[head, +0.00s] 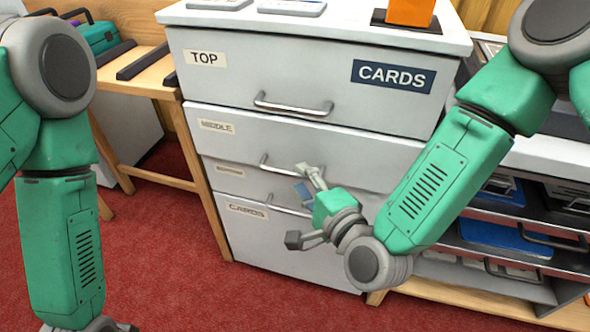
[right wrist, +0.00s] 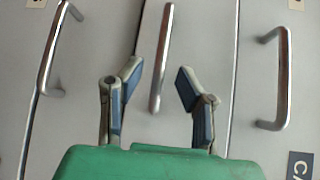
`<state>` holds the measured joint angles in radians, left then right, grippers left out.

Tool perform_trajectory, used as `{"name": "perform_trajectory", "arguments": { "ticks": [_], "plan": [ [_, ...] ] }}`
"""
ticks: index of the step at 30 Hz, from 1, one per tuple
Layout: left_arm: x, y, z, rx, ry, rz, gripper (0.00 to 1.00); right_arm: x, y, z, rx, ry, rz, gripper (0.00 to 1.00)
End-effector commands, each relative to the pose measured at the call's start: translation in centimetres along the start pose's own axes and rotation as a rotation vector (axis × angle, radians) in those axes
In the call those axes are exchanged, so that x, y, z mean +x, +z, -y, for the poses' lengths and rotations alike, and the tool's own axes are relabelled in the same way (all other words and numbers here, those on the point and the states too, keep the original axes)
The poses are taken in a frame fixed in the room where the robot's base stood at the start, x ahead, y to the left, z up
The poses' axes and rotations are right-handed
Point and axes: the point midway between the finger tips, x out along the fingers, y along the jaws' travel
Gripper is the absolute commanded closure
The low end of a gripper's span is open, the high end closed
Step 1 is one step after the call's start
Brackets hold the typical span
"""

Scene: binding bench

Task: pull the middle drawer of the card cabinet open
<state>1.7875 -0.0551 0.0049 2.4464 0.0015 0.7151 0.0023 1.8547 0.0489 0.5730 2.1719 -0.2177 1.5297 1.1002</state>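The card cabinet (head: 330,65) is light grey with labelled drawers. The middle drawer (head: 232,140) lies below the top drawer; its front looks about level with the others, and I see no clear gap. Its bar handle (head: 275,165) is partly hidden by my right gripper. My right gripper (head: 308,183) is open and empty at this handle. In the right wrist view the fingers (right wrist: 158,85) stand apart, with the handle's lower end (right wrist: 158,95) between them in the picture. I cannot tell whether they touch it. My left gripper is out of view below the left arm.
The top drawer's handle (head: 293,105) is above, and it shows at right in the right wrist view (right wrist: 283,80). The bottom drawer's handle (right wrist: 50,50) shows at left. A wooden bench (head: 150,78) stands left, shelves with trays (head: 490,235) right. Red carpet (head: 165,255) is clear in front.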

Motion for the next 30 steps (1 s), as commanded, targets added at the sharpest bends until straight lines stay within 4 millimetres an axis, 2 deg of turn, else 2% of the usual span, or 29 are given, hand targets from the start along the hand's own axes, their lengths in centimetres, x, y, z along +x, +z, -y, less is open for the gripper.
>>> {"name": "perform_trajectory", "arguments": {
  "ticks": [1, 6, 12, 17, 30],
  "plan": [
    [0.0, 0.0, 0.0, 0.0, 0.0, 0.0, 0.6, -1.2, 0.0, -0.1, 0.001, 0.005, 0.001, 0.69],
    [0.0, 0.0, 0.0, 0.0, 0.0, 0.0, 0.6, -4.8, 0.1, -0.2, 0.001, 0.005, 0.002, 0.69],
    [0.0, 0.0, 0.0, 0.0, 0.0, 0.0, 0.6, -7.5, 0.1, -0.2, -0.001, 0.004, 0.003, 0.69],
    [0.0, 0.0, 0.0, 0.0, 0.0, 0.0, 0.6, -8.3, 0.1, -0.1, -0.001, 0.003, 0.002, 0.69],
    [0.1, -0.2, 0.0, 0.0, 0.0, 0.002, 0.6, -8.3, 0.1, -0.1, -0.002, 0.004, 0.002, 0.69]
  ]
}}
